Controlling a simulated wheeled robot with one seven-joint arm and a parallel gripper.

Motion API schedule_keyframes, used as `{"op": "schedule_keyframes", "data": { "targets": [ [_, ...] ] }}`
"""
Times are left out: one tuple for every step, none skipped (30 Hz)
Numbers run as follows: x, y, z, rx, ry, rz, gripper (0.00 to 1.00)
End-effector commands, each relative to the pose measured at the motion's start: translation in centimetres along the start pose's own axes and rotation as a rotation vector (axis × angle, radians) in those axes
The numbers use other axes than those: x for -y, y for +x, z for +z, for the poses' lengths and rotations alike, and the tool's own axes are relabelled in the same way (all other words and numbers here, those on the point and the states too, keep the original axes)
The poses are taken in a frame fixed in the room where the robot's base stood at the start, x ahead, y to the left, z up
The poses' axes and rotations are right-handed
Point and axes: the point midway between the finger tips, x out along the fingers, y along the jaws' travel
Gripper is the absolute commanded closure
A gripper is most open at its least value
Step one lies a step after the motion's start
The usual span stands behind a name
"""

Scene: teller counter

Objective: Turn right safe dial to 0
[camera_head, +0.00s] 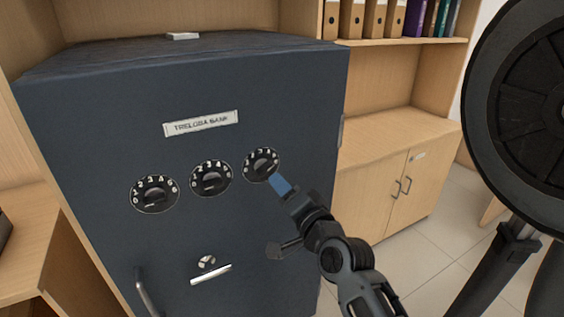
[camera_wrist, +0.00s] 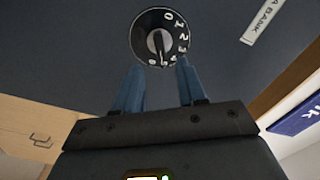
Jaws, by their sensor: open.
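The right safe dial (camera_head: 262,165) is the rightmost of three black dials on the dark safe door (camera_head: 110,240). White numbers run around its edge. In the wrist view the dial (camera_wrist: 160,38) is just beyond my fingertips, with its raised knob at the centre and the 0 near the top. My gripper (camera_head: 276,182) is at the lower right of this dial in the head view. In the wrist view the two blue fingers of my gripper (camera_wrist: 160,75) are apart with nothing between them. The fingertips appear short of the knob. Which number the dial is set to I cannot tell.
The middle dial (camera_head: 211,178) and left dial (camera_head: 154,194) sit to the left. Below are a handle (camera_head: 210,274) and a vertical bar handle (camera_head: 147,292). A wooden cabinet (camera_head: 385,180) stands right of the safe. A nameplate (camera_head: 201,123) is above the dials.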

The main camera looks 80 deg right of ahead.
Motion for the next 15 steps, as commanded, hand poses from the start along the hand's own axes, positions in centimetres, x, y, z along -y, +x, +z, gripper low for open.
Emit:
{"op": "schedule_keyframes", "data": {
  "targets": [
    [0.1, 0.3, -0.1, -0.004, 0.012, -0.002, 0.6],
    [0.1, 0.5, -0.1, -0.004, 0.015, -0.003, 0.6],
    [0.1, 0.8, -0.2, -0.004, 0.015, -0.004, 0.6],
    [0.2, 1.2, -0.2, -0.005, 0.014, -0.004, 0.6],
    [0.2, 1.5, -0.2, -0.005, 0.014, -0.004, 0.6],
    [0.2, 2.1, -0.2, -0.005, 0.013, -0.003, 0.6],
    [0.2, 2.5, -0.3, -0.006, 0.012, -0.004, 0.6],
    [0.2, 3.0, -0.3, -0.005, 0.012, -0.004, 0.6],
    [0.2, 3.6, -0.3, -0.005, 0.012, -0.004, 0.6],
    [0.2, 4.1, -0.3, -0.005, 0.013, -0.004, 0.6],
    [0.2, 4.5, -0.3, -0.006, 0.012, -0.003, 0.6],
    [0.2, 5.1, -0.3, -0.005, 0.011, -0.003, 0.6],
    [0.2, 5.5, -0.3, -0.005, 0.01, -0.003, 0.6],
    [0.2, 5.9, -0.2, -0.004, 0.01, -0.003, 0.6],
    [0.1, 6.3, -0.2, -0.004, 0.01, -0.002, 0.6]
  ]
}}
